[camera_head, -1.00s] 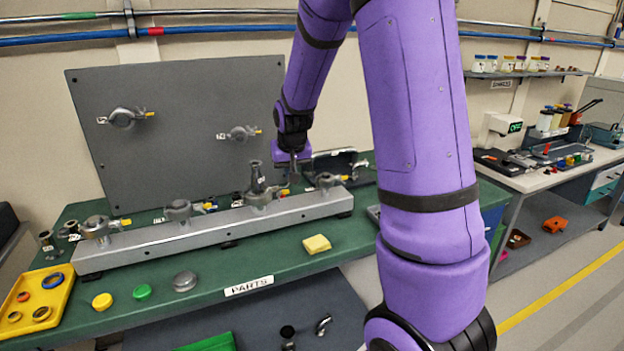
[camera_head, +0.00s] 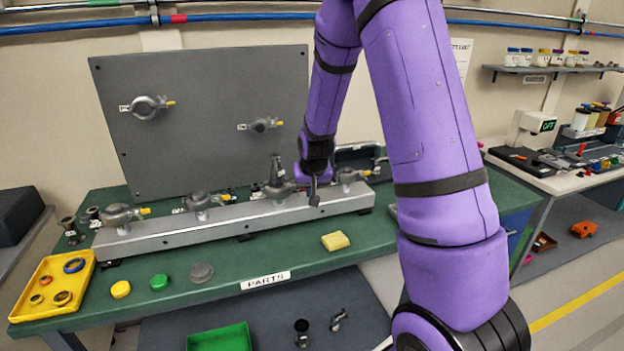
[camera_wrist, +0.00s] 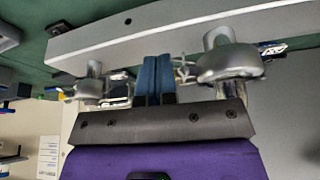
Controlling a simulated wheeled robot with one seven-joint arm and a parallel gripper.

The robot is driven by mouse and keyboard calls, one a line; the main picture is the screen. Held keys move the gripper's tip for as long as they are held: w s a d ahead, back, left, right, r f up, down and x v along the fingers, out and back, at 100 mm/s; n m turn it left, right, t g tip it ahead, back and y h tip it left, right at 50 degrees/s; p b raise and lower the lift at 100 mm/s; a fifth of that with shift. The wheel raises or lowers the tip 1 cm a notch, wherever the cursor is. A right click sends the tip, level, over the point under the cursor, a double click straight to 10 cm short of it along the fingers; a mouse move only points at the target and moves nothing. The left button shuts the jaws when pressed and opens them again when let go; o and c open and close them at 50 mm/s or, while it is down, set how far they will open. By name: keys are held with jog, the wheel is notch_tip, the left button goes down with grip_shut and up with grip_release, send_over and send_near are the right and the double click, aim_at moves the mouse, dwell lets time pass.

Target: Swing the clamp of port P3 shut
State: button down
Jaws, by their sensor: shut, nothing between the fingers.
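A long grey rail (camera_head: 240,221) on the green bench carries a row of ports with metal clamps. The third port from the left (camera_head: 277,188), taken as P3, has a tall tapered fitting standing on it. My gripper (camera_head: 315,199) is just right of it, over the rail, between it and the rightmost port (camera_head: 347,177). In the wrist view my blue fingers (camera_wrist: 155,80) are together and empty. A round clamp (camera_wrist: 230,63) is right of them, with wire-like metal parts near the fingers; contact cannot be told. Another clamp (camera_wrist: 88,88) is at left. The port label is unreadable.
A grey upright panel (camera_head: 200,110) with two wall-mounted clamps stands behind the rail. In front lie a yellow block (camera_head: 335,241), several round caps and a yellow tray (camera_head: 22,303) of rings. The bench strip between these and the rail is mostly clear.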

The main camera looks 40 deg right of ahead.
jog(key=shift+w+d, duration=0.25)
jog(key=shift+w, duration=0.4)
jog(key=shift+w+d, duration=0.25)
jog(key=shift+w, duration=0.35)
jog(key=shift+w+d, duration=0.25)
jog(key=shift+w, duration=0.4)
jog(key=shift+w+d+f, duration=0.1)
jog(key=shift+w+d, duration=0.35)
jog(key=shift+w, duration=0.35)
jog(key=shift+s, duration=0.1)
